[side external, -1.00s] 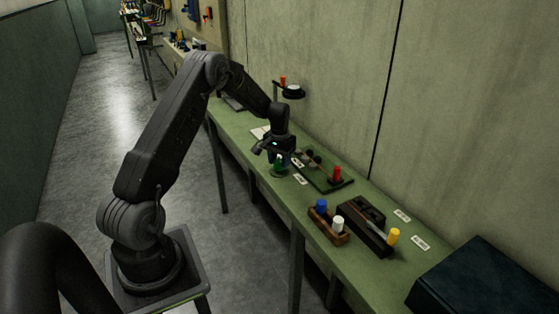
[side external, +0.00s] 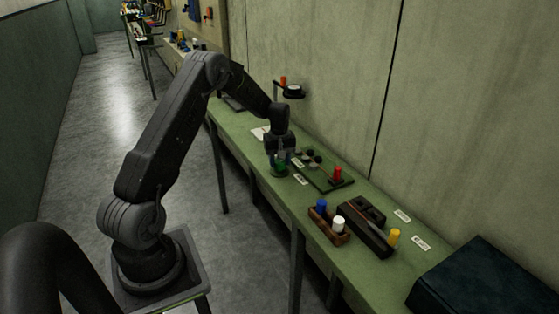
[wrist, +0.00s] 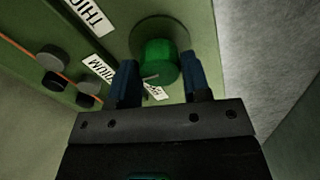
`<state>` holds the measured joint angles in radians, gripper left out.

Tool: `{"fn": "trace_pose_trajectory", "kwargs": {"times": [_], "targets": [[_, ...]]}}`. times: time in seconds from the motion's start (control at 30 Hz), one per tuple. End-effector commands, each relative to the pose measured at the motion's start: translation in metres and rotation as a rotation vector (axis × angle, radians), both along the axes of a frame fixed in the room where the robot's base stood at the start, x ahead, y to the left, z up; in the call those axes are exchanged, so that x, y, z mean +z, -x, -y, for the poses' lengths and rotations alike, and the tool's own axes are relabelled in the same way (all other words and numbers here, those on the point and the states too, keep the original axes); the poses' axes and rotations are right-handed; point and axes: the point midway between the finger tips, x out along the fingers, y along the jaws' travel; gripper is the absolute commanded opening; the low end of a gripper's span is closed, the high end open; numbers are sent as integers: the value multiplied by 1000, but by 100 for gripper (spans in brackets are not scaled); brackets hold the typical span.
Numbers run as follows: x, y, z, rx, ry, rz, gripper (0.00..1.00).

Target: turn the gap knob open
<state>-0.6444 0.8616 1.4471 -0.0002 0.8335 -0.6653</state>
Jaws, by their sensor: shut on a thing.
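The green knob (wrist: 156,62) stands on a round green base at the table's front edge. I take it to be the gap knob. It also shows low under my arm in the side view (side external: 279,171). A thin pale mark shows on its near face, beside a partly hidden label. My gripper (wrist: 160,70) has its two blue fingers on either side of the knob and is shut on it. In the side view my gripper (side external: 281,157) points down over the knob and partly hides it.
White labels lie nearby. A brown rack (side external: 326,228) with blue and white pegs and a dark block (side external: 365,232) stand nearer the camera.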

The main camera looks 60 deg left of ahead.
Motion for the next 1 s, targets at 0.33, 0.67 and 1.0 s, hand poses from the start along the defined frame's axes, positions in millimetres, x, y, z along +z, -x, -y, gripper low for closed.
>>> {"fn": "trace_pose_trajectory", "kwargs": {"times": [0.33, 0.67, 1.0], "targets": [[1, 0, -1, 73, -2, 3, 20], [1, 0, -1, 77, -2, 3, 20], [0, 0, 0, 75, -1, 1, 69]]}}
